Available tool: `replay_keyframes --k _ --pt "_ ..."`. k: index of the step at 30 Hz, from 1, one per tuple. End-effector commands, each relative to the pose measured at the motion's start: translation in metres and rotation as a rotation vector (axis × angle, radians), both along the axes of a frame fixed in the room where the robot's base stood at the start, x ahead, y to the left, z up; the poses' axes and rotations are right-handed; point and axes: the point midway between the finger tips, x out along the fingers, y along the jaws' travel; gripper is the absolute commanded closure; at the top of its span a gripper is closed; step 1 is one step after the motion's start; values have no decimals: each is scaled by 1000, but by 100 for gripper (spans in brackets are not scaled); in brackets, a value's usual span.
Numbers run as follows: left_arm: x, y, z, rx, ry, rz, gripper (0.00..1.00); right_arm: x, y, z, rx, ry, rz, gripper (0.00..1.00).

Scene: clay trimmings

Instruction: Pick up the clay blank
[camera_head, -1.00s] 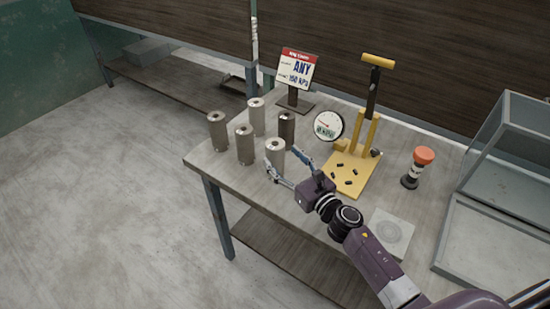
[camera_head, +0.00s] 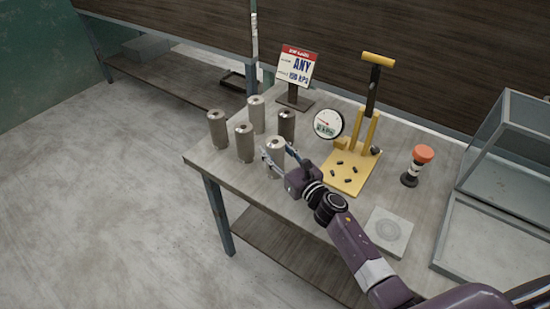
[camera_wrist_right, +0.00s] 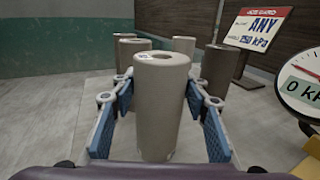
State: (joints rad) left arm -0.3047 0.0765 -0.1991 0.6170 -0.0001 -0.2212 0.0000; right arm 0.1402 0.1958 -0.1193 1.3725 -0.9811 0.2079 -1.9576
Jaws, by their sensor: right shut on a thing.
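The clay blank (camera_head: 276,160), a light grey cylinder with a hole in its top, stands upright at the front of a group of similar cylinders on the table. My right gripper (camera_head: 278,157) is shut on it, one finger on each side. In the right wrist view the clay blank (camera_wrist_right: 160,105) stands between the two blue-padded fingers (camera_wrist_right: 163,100), its lower end partly hidden by the gripper body. It appears to rest on the table. My left gripper is not in view.
Other cylinders stand close behind and left, including a grey one (camera_head: 244,144) and a darker one (camera_head: 286,124). A yellow press (camera_head: 352,172) with a round gauge (camera_head: 328,123) is to the right. A sign (camera_head: 297,67) stands behind. A square plate (camera_head: 388,232) lies near the front edge.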

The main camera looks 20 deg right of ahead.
Motion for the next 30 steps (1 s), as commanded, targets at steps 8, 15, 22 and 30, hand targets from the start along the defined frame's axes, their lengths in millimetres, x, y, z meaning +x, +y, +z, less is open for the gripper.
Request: replay_keyframes --k 8,15,22,30 --pt "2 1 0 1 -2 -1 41 0 0 0 -1 0 1 99" --pt "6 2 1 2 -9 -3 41 1 0 3 0 -4 1 100" --pt "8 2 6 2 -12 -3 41 1 0 15 -4 -5 2 100" --pt "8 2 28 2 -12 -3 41 0 0 71 -9 -10 5 100"
